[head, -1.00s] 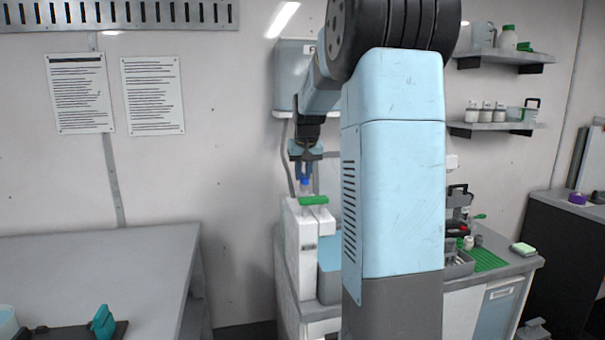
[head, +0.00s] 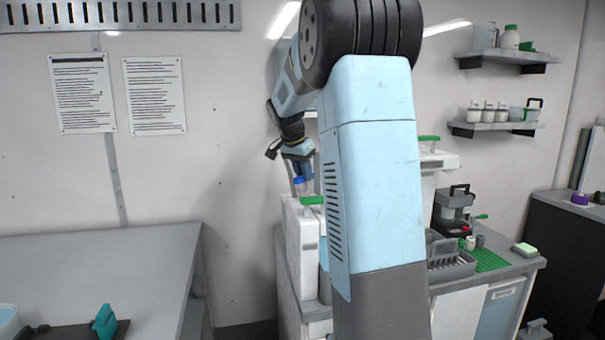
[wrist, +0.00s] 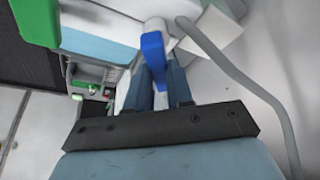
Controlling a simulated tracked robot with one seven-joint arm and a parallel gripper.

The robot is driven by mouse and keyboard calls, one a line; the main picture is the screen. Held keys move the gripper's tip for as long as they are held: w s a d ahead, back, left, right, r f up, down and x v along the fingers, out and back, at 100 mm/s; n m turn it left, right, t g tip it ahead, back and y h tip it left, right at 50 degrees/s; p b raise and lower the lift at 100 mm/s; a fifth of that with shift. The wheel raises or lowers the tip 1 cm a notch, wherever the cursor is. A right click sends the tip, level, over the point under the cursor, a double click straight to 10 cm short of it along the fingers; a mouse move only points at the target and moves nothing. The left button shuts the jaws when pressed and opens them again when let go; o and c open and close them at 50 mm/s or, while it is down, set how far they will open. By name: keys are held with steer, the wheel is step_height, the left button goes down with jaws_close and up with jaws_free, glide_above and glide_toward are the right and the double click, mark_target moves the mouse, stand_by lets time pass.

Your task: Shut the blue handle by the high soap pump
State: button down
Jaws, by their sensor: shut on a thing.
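The blue handle (head: 299,181) stands at the back of the white box-like unit with a green handle on top, at the middle of the head view. In the wrist view the blue handle (wrist: 152,48) sits on a pale pipe fitting and its lever reaches down to my fingers. My gripper (head: 308,176) comes from above, tilted, with its dark blue fingers at the handle. In the wrist view my gripper (wrist: 160,80) is shut on the lever; the exact contact is partly hidden. The soap pump is largely hidden behind my arm.
The green handle (head: 313,200) is just in front of the blue one; it shows in the wrist view (wrist: 35,22) at top left. A grey hose (wrist: 235,75) curves close on the right. A bench (head: 100,265) stands at left.

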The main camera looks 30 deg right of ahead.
steer(key=m, duration=0.1)
steer(key=m+g, duration=0.1)
steer(key=m, duration=0.2)
steer(key=shift+w+a+g, duration=0.25)
steer(key=shift+g, duration=0.15)
steer(key=shift+w+m+g, duration=0.1)
steer(key=shift+m+g, duration=0.4)
steer(key=shift+m, duration=1.3)
steer(key=shift+r, duration=0.1)
steer(key=c, duration=1.2)
jaws_free()
steer(key=shift+o, duration=1)
steer(key=shift+d, duration=0.1)
steer(key=v, duration=1.3)
steer(key=shift+w+a+r, duration=0.15)
steer(key=shift+w+a, duration=0.1)
steer(key=shift+a, duration=0.05)
